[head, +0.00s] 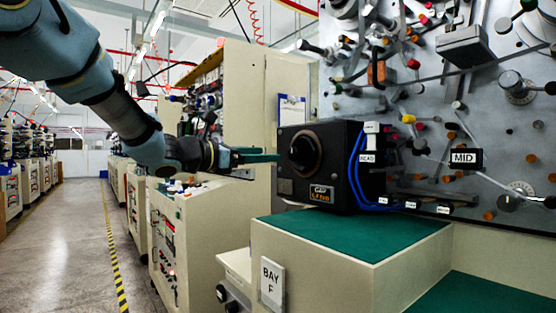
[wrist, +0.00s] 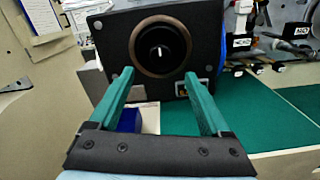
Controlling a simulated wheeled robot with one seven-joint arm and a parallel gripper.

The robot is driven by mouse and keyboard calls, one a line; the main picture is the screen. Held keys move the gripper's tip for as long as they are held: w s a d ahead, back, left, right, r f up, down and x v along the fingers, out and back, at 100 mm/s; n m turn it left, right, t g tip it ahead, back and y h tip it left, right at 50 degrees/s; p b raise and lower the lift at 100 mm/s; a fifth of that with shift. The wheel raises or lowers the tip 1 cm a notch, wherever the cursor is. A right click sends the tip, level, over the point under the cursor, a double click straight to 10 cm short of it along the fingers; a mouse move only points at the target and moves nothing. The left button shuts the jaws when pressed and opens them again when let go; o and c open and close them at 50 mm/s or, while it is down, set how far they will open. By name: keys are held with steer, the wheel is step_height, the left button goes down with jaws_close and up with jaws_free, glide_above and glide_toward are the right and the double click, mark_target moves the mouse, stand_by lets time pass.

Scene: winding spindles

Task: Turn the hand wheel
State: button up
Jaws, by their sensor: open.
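The hand wheel (head: 304,152) is a round dark knob with a brownish ring on the front face of a black box (head: 348,146). The box stands on a green-topped cream cabinet. In the wrist view the hand wheel (wrist: 160,48) faces me, with a short white mark near its centre. My gripper (head: 276,155) is at the left of the box in the head view, its fingers pointing at the wheel. In the wrist view my gripper (wrist: 157,77) has two green fingers spread wide, with nothing between them. The fingertips appear below the wheel's centre there; whether they touch the box is unclear.
The green cabinet top (head: 345,235) is mostly clear in front of the box. Blue cables (head: 356,170) run down the box's right side. A panel of spindles (head: 440,110) stands behind at right. A BAY F sign (head: 272,284) is on the cabinet's front.

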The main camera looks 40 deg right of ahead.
mark_target(292, 155)
steer(key=d, duration=0.3)
steer(key=d+p, duration=0.1)
steer(key=d, duration=0.2)
steer(key=d+p, duration=0.1)
steer(key=d, duration=0.3)
steer(key=shift+s, duration=0.3)
steer(key=shift+c, duration=0.3)
steer(key=shift+a, duration=0.1)
jaws_close()
steer(key=shift+f, duration=0.1)
steer(key=shift+b, duration=0.4)
